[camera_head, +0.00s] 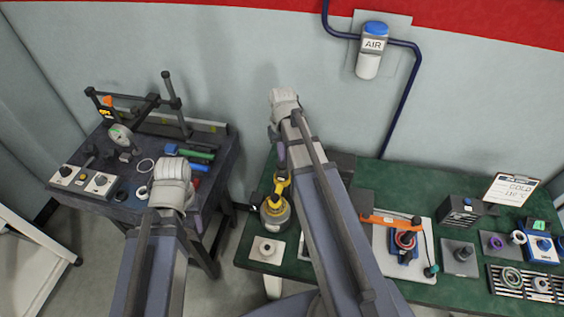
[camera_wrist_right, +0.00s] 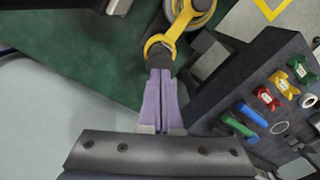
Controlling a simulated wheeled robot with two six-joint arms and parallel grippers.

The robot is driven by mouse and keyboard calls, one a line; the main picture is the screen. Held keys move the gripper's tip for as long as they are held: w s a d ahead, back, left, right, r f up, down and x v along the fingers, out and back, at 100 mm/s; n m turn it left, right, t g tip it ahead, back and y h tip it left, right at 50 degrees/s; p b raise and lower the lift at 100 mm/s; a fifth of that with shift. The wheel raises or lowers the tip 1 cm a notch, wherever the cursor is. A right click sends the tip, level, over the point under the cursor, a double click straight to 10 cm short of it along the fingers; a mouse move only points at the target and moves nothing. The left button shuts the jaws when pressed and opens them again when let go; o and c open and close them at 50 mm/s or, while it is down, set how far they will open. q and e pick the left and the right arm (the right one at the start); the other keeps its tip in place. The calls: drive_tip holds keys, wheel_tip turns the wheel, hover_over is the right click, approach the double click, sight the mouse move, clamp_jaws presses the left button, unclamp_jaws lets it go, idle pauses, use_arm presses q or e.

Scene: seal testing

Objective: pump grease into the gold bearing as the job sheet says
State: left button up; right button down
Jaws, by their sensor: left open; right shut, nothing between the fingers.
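A yellow-topped pump or can (camera_head: 275,208), which I take to be the grease pump, stands at the left end of the green bench. Its yellow loop handle shows in the right wrist view (camera_wrist_right: 181,22). My right gripper (camera_wrist_right: 160,75) is shut and empty, its purple fingertips against or just short of a dark part below the yellow loop; contact is unclear. The job sheet (camera_head: 511,189) on a clipboard at the right reads "GOLD", with a second line too small to read surely. I cannot pick out the gold bearing surely. My left arm shows, but its fingers are hidden.
A white plate with a small ring (camera_head: 267,249) lies in front of the pump. An orange-handled tool (camera_head: 390,220) lies on a pale board (camera_head: 387,262). A dark side table (camera_head: 122,207) with a dial gauge (camera_head: 121,134) stands left. A gap separates the tables.

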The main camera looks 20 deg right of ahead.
sight(282, 164)
drive_tip(key=shift+f, duration=0.1)
idle(0.3)
drive_tip(key=shift+f+b, duration=1.8)
drive_tip(key=shift+b, duration=0.1)
drive_tip(key=shift+r, duration=0.2)
drive_tip(key=shift+r+p, duration=1.75)
drive_tip(key=shift+p, duration=0.2)
wheel_tip(282, 164, up, 6)
drive_tip(key=p, duration=0.6)
